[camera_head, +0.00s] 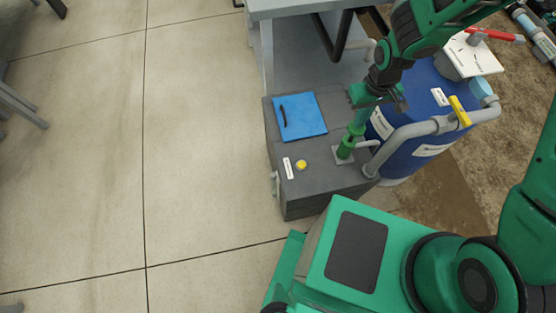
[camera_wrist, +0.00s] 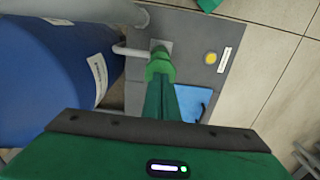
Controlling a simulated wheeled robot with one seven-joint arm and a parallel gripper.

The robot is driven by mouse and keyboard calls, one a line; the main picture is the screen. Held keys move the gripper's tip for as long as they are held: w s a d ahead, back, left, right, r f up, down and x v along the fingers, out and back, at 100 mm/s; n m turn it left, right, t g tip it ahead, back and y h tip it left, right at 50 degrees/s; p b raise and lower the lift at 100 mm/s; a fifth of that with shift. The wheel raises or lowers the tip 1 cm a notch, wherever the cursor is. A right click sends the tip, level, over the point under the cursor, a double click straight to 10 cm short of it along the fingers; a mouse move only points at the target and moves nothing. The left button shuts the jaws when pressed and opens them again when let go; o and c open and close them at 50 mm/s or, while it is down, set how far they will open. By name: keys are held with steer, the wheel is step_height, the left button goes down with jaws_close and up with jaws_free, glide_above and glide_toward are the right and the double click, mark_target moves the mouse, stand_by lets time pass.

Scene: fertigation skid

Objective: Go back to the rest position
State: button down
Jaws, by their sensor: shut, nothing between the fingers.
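My gripper (camera_head: 359,121) reaches down over the grey box with its fingers together and nothing held between them. It also shows in the wrist view (camera_wrist: 161,88). A green upright fitting (camera_head: 347,144) on a small pale plate stands in line with the fingertips, at the right side of the box top; it shows in the wrist view too (camera_wrist: 160,63). The fingertips look very close to the fitting's top, and I cannot tell whether they touch it.
The grey box (camera_head: 324,181) carries a blue panel (camera_head: 305,122) and a yellow button (camera_head: 301,165). A blue drum (camera_head: 412,105) and a grey pipe with a yellow-handled valve (camera_head: 460,111) stand close on the right. A grey table (camera_head: 300,5) is behind.

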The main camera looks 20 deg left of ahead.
steer(key=s+d+r+m+h, duration=0.1)
steer(key=d+r+m, duration=0.2)
steer(key=d+r, duration=0.75)
steer(key=d+r+m, duration=0.3)
steer(key=d+r, duration=0.4)
steer(key=d, duration=0.6)
steer(key=s+d+r+m, duration=0.3)
steer(key=s+d+r, duration=0.2)
steer(key=s, duration=0.5)
steer(key=s+d+r+m+y, duration=0.1)
steer(key=s+d+r+m, duration=0.3)
steer(key=s, duration=0.6)
steer(key=d+r, duration=0.1)
steer(key=d, duration=0.1)
steer(key=shift+d, duration=0.3)
steer(key=shift+w+r, duration=0.1)
